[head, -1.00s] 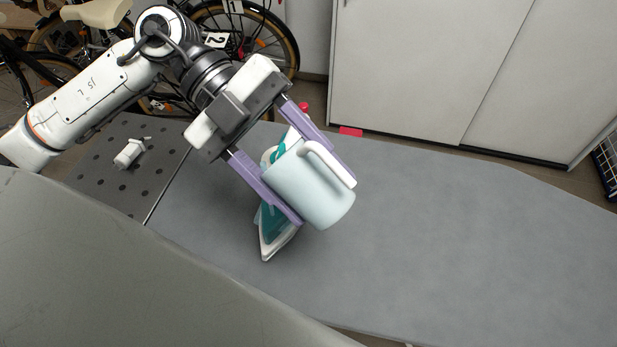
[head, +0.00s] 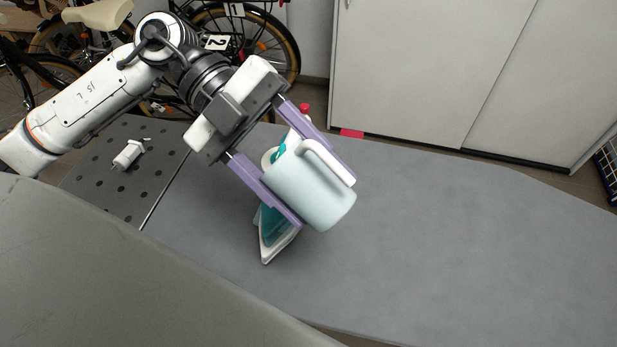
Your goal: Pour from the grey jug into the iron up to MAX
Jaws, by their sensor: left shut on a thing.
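The pale grey-blue jug (head: 312,195) with a white handle is in my left gripper (head: 318,200). The purple fingers are shut on it from both sides. The jug is tilted, its bottom toward the lower right and its mouth toward the upper left. The teal and white iron (head: 272,236) is on the ironing board, behind and below the jug. Its tip points toward the picture's bottom. The jug and the fingers hide much of the iron; its water level and MAX mark do not show. My right gripper is not in view.
The grey ironing board (head: 450,240) has free room to the right. A perforated metal rest (head: 95,170) with a small white object (head: 128,154) is at the left. A spray bottle with a red top (head: 304,107) stands behind the gripper. White cabinets (head: 420,60) and bicycles (head: 270,40) are behind.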

